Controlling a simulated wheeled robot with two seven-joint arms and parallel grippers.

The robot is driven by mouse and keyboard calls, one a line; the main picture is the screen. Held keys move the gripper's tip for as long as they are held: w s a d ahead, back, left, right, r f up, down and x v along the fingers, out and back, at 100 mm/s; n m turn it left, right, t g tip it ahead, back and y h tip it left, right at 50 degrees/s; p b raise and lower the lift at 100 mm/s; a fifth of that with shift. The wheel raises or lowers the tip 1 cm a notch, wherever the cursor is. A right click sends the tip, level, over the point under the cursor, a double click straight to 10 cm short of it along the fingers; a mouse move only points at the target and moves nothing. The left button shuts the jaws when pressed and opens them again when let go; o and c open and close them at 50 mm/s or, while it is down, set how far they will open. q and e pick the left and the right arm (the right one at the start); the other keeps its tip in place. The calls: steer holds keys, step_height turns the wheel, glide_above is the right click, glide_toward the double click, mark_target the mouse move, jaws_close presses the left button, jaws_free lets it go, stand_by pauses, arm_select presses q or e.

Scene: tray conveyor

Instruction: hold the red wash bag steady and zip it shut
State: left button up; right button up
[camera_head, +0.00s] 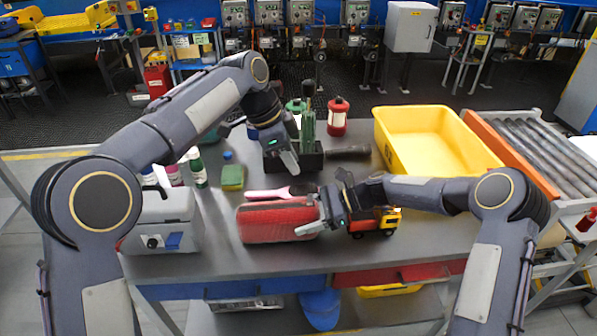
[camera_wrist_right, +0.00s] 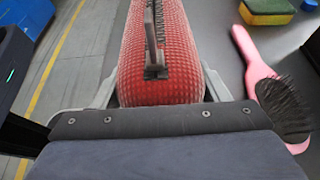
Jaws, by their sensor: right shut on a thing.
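The red wash bag (camera_head: 275,219) lies lengthwise on the grey table, with a textured red surface. My right gripper (camera_head: 312,222) is shut on its right end; the right wrist view shows a finger on each side of the bag (camera_wrist_right: 163,92). In that view a dark zip (camera_wrist_right: 172,28) runs along the bag's top, with an upright pull tab (camera_wrist_right: 151,40) near the gripped end. How far the zip is open is unclear. My left gripper (camera_head: 290,160) is above and behind the bag, apart from it, by the black caddy; its finger gap does not show clearly.
A pink hairbrush (camera_head: 268,194) lies just behind the bag. A toy truck (camera_head: 376,221) stands to its right, a grey-white case (camera_head: 162,222) to its left. A black caddy (camera_head: 308,161), a sponge (camera_head: 232,178) and a yellow bin (camera_head: 430,175) are farther back.

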arm_select(q)
steer(key=shift+a+r, duration=0.15)
steer(key=shift+r, duration=0.25)
arm_select(e)
steer(key=o, duration=1.3)
